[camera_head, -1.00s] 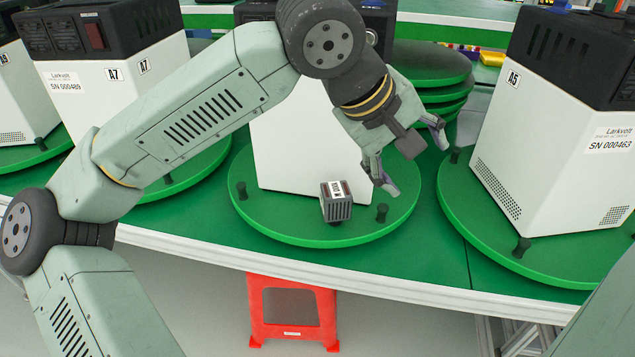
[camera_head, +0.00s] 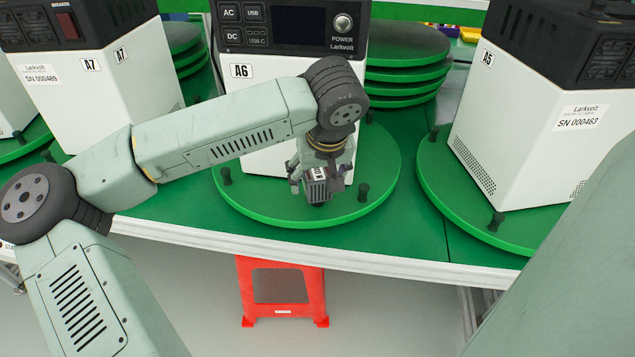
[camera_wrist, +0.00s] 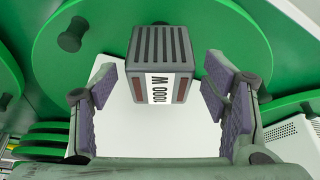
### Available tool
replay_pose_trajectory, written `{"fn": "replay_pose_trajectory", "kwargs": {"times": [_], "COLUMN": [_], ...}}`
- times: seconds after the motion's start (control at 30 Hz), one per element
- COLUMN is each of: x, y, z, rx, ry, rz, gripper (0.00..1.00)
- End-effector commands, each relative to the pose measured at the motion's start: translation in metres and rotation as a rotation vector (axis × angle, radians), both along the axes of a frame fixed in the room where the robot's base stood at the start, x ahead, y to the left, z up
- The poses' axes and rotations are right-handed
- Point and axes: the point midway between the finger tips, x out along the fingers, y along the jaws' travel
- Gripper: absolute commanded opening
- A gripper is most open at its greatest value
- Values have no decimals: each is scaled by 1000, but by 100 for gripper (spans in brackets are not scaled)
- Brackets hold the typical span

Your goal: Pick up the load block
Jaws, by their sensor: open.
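The load block (camera_head: 318,188) is a small dark grey ribbed block with a white label, on the front of the green turntable (camera_head: 268,213) before the unit marked A6 (camera_head: 262,75). In the wrist view the block (camera_wrist: 160,48) shows its ribbed face and a label reading "1000 W". My gripper (camera_head: 320,180) is at the block in the head view, pointing down. In the wrist view my gripper (camera_wrist: 158,88) is open, with one finger on each side of the block and gaps between. Contact below the block is hidden.
Unit A5 (camera_head: 520,130) stands on the right turntable, unit A7 (camera_head: 105,95) on the left. A red stool (camera_head: 283,312) stands below the table edge.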

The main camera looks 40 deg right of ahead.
Motion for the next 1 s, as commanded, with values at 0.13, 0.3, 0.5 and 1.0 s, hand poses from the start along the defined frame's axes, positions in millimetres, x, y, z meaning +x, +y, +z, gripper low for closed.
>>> {"fn": "replay_pose_trajectory", "kwargs": {"times": [0.13, 0.3, 0.5, 1.0], "x": [6, 7, 7, 7], "y": [-3, -4, -4, -4], "z": [-16, -21, -20, -20], "rx": [1, 1, 0, 0], "ry": [3, 1, 0, 1], "rz": [0, -1, -1, 0], "gripper": [68, 68, 63, 30]}}
